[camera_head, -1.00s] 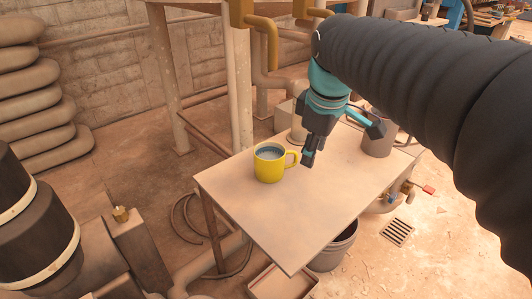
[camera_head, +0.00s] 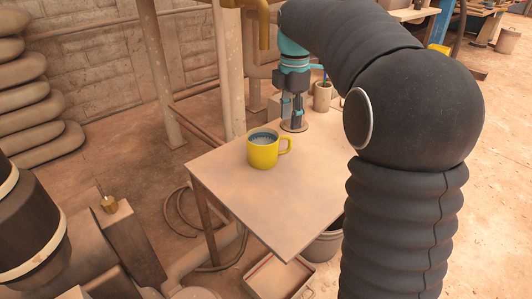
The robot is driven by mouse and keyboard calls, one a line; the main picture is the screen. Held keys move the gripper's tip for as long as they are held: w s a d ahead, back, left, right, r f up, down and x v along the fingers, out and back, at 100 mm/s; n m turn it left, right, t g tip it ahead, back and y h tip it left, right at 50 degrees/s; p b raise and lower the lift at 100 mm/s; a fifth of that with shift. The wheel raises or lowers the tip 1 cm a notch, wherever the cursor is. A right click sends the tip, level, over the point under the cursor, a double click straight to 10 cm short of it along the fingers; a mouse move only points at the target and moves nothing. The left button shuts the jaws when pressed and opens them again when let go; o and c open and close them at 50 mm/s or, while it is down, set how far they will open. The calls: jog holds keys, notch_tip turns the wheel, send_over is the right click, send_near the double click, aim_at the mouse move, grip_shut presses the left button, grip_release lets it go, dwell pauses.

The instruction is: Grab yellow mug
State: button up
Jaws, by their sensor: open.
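The yellow mug (camera_head: 261,154) stands upright on the table (camera_head: 255,199), near its left edge, with its handle to the right and a dark grey-blue inside. My gripper (camera_head: 293,118) points down behind and to the right of the mug, beyond its handle. It is open, and nothing shows between its fingers. It is apart from the mug in the picture; its exact height over the table is hard to tell.
A round flat piece (camera_head: 295,127) lies on the table below my gripper. A brownish cup (camera_head: 322,97) stands farther back. Pipes and a post (camera_head: 228,80) rise behind the table. A bucket (camera_head: 322,246) and a tray (camera_head: 280,279) are below. The table's front is clear.

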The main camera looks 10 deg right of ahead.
aim_at(290, 142)
notch_tip(290, 142, down, 10)
jog(key=shift+f+b, duration=0.25)
jog(key=shift+b, duration=0.95)
grip_shut()
jog(key=shift+r, duration=0.1)
